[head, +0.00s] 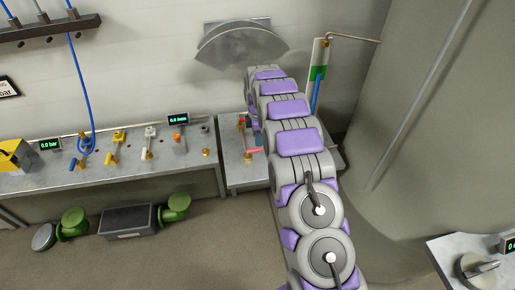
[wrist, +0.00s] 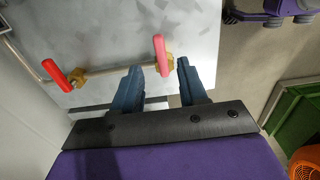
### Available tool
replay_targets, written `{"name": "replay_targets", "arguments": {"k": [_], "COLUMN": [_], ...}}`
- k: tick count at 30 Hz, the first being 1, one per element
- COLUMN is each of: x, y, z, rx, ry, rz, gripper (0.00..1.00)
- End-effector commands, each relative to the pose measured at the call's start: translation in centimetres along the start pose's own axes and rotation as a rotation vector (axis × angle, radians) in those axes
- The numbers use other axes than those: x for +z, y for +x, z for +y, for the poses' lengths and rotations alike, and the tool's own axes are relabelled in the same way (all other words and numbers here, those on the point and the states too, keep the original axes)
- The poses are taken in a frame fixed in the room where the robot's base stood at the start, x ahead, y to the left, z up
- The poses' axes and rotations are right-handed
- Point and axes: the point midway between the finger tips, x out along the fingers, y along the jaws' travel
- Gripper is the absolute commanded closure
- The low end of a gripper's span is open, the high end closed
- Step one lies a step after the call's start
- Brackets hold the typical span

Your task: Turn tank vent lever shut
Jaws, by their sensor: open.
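In the wrist view, a pink lever (wrist: 160,52) sits on a brass valve at the right end of a thin pipe. A red lever (wrist: 56,75) sits on a brass fitting at the pipe's left end. No label shows which one is the tank vent lever. My gripper (wrist: 158,72) is open, with its two blue-grey fingers apart. In the head view, the pink lever (head: 254,151) shows beside my arm, which hides most of my gripper.
A metal bench (head: 110,178) with several small valves and two green displays is to the left. A large grey tank wall (head: 425,120) stands at the right. A metal hood (head: 240,45) is on the wall above. A green crate (wrist: 298,125) shows in the wrist view.

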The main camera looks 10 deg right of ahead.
Motion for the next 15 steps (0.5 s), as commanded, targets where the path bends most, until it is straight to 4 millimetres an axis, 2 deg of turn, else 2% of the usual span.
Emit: {"name": "replay_targets", "arguments": {"k": [1, 6, 15], "x": [-0.1, -0.1, 0.0], "y": [1.3, 3.9, 5.9], "z": [-0.1, -0.1, 0.1], "rx": [-0.003, -0.003, 0.003], "ry": [-0.001, 0.000, 0.001], "rz": [0.000, 0.000, 0.000], "gripper": [0.57, 0.57, 0.57]}}
